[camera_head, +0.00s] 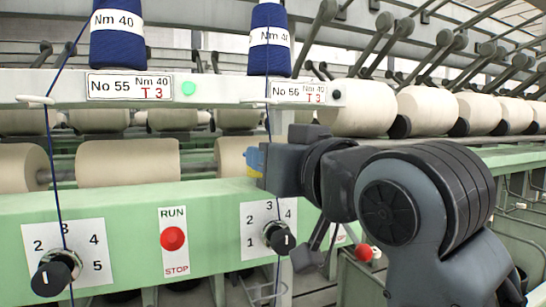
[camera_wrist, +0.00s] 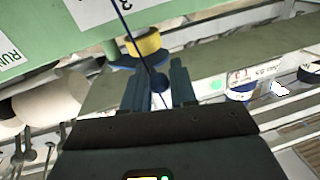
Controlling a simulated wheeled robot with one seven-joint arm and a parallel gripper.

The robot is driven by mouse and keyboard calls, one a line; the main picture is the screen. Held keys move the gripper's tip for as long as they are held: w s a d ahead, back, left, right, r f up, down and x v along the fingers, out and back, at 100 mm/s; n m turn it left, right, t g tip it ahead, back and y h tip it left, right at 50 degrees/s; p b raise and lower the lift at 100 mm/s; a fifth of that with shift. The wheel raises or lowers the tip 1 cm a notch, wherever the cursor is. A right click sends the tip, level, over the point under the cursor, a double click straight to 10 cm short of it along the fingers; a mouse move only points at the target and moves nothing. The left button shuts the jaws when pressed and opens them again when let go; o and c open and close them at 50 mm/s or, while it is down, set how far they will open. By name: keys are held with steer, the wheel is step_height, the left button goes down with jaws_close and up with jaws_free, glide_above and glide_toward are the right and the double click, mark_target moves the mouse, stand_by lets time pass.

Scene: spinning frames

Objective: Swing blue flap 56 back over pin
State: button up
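Station 56 carries the label No 56 (camera_head: 298,93) under a blue bobbin (camera_head: 270,38), with dark thread running down from it. In the wrist view, a yellow round part (camera_wrist: 145,43) sits against a blue piece (camera_wrist: 124,60), which may be the blue flap. The yellow and blue part also shows in the head view (camera_head: 254,161), just left of my gripper. My gripper (camera_wrist: 158,76) has its two fingers apart. A dark round thing (camera_wrist: 159,83) on the line of the thread (camera_wrist: 134,36) shows between them; I cannot tell whether they touch it. I cannot make out the pin.
A numbered dial (camera_head: 279,238) and a red RUN/STOP button (camera_head: 173,239) are on the green panel below. Station 55 with its blue bobbin (camera_head: 117,35) is at left. Large cream rolls (camera_head: 362,108) line the right. A small red ball (camera_head: 364,252) is near my arm.

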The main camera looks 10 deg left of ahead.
steer(key=shift+o, duration=1.3)
steer(key=shift+a, duration=0.1)
steer(key=shift+w, duration=0.1)
steer(key=shift+r, duration=0.1)
steer(key=shift+d, duration=0.25)
steer(key=shift+s+d, duration=0.2)
steer(key=b+v, duration=0.1)
steer(key=v, duration=0.6)
steer(key=shift+s, duration=0.25)
steer(key=shift+a, duration=0.15)
